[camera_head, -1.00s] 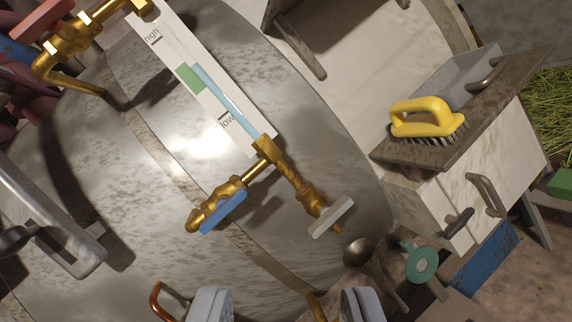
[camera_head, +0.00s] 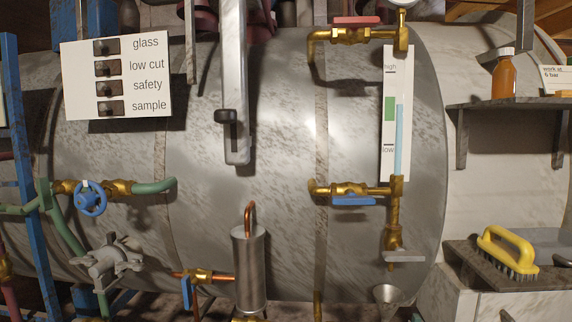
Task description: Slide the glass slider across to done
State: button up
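A white panel (camera_head: 140,103) hangs at the upper left against the big grey drum. It has several dark slider slots in a column, labelled glass, low cut, safety and sample. The glass slider (camera_head: 107,46) is the top one, left of its word. Its small knob is too small to tell which end it sits at. No "done" mark is readable. My gripper is not in view, and nothing is seen touching the panel.
A metal bar with a dark grip (camera_head: 235,110) hangs right of the panel. A blue post (camera_head: 22,150) stands at the left. Below are a blue handwheel (camera_head: 90,198) and brass valves. A sight gauge (camera_head: 387,160) and a yellow brush (camera_head: 508,250) are at the right.

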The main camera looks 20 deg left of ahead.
aim_at(110, 45)
jog(key=u, duration=1.45)
